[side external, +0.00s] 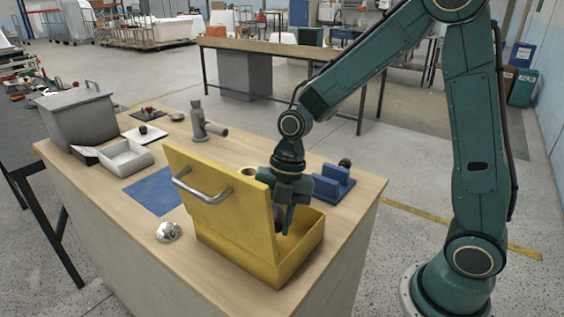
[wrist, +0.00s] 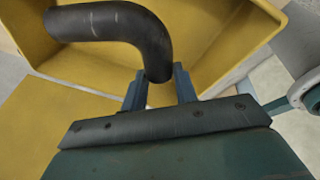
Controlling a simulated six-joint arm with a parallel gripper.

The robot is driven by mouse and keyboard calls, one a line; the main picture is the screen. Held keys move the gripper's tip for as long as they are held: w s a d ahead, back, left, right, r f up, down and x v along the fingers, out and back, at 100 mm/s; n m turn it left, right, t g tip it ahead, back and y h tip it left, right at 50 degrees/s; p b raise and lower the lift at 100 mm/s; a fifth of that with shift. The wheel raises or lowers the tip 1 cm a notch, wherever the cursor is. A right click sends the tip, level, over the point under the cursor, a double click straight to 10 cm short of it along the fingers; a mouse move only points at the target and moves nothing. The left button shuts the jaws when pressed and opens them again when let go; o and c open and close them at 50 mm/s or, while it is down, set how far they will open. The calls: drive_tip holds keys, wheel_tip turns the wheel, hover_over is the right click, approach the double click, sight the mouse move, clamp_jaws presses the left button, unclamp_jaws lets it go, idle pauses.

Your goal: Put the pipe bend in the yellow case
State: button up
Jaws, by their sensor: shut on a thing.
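The yellow case (side external: 236,248) stands on the near part of the workbench with its lid (side external: 222,200) raised. A metal handle (side external: 205,191) is on the lid's outer face. In the side view my gripper (side external: 287,220) points down into the case opening. In the wrist view my gripper (wrist: 160,92) is shut on one end of the dark grey pipe bend (wrist: 120,22), between its two blue fingers. The bend curves away to the left over the yellow interior (wrist: 190,50). In the side view the bend is mostly hidden by the gripper and lid. I cannot tell whether it touches the case floor.
A blue bracket (side external: 333,185) stands close behind the case on the right. A shiny metal dome (side external: 168,231) lies left of the case. A blue mat (side external: 154,190), a grey tray (side external: 126,158), a lidded grey bin (side external: 78,115) and a grey pipe fitting (side external: 203,125) are farther back.

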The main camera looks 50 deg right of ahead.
drive_tip(key=shift+f, duration=0.85)
drive_tip(key=shift+f, duration=0.6)
drive_tip(key=o, duration=1)
drive_tip(key=shift+c, duration=0.2)
drive_tip(key=shift+r, duration=0.75)
drive_tip(key=v, duration=1.1)
drive_tip(key=shift+r, duration=0.3)
drive_tip(key=shift+d, duration=0.15)
